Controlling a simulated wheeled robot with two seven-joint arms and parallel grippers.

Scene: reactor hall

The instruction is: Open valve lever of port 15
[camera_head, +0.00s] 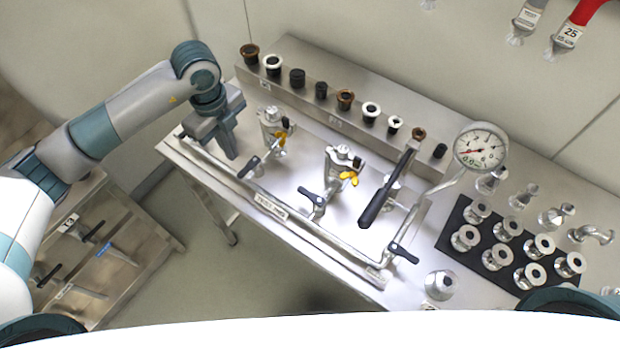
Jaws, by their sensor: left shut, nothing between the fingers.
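A metal pipe rig (300,232) lies along the front of the steel table. It carries a left black valve lever (248,167), a middle black lever (312,199) and a right black lever (403,253). A larger black handle (376,203) stands up between the middle and right levers. I cannot read any port number, so I cannot tell which lever is port 15. My left gripper (229,153) is shut and empty, above the rig's left end, a little up and left of the left lever. Whether it touches the rig is unclear. My right gripper is not in view.
Two metal fittings with yellow handles (348,178) stand behind the pipe. A pressure gauge (481,148) rises at the right. A raised shelf (330,118) holds several plugs. A black mat (463,262) holds several metal flanges. A tool cart (140,245) stands at lower left.

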